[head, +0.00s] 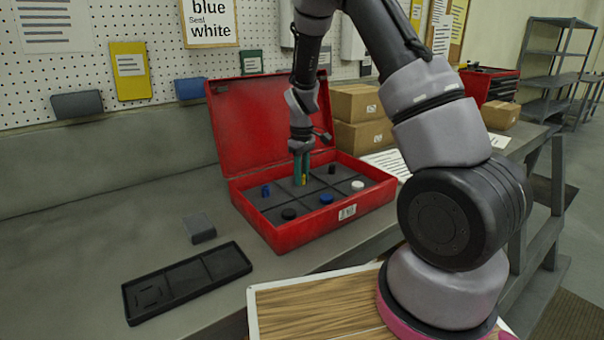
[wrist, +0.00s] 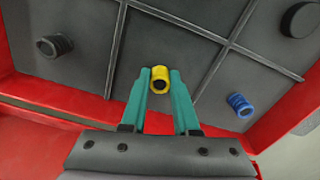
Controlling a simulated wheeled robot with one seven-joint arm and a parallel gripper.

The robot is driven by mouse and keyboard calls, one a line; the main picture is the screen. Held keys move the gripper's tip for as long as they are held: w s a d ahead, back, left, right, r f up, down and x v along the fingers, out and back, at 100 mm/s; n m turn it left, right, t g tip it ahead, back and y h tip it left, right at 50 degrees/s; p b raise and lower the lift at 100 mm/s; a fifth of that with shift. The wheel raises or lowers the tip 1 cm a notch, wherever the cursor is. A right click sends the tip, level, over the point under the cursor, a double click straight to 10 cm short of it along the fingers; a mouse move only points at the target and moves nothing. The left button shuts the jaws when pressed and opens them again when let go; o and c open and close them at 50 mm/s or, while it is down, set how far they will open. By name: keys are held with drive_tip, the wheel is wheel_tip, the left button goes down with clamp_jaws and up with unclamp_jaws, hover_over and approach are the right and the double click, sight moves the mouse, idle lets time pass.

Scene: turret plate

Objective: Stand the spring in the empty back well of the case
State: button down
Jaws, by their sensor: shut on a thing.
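The yellow spring (wrist: 160,82) is held upright between the green fingertips of my gripper (wrist: 160,95). In the head view my gripper (head: 301,171) reaches down into the middle back well of the open red case (head: 297,238). No other part stands in that well (wrist: 170,40). I cannot tell whether the spring's lower end touches the well floor. A blue ribbed part (head: 266,190) is in the back left well, and a black one (head: 332,168) in the back right well.
Front wells hold a black disc (head: 289,213), a blue part (head: 327,198) and a white part (head: 357,186). The raised lid (head: 240,125) stands behind my gripper. A black tray (head: 187,280) and a small grey block (head: 200,228) lie left of the case. Cardboard boxes (head: 360,137) stand behind right.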

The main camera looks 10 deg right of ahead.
drive_tip(key=c, duration=0.6)
unclamp_jaws()
drive_tip(key=shift+r, duration=0.1)
wheel_tip(320, 180, up, 10)
drive_tip(key=shift+f, duration=0.25)
drive_tip(key=shift+r, duration=0.65)
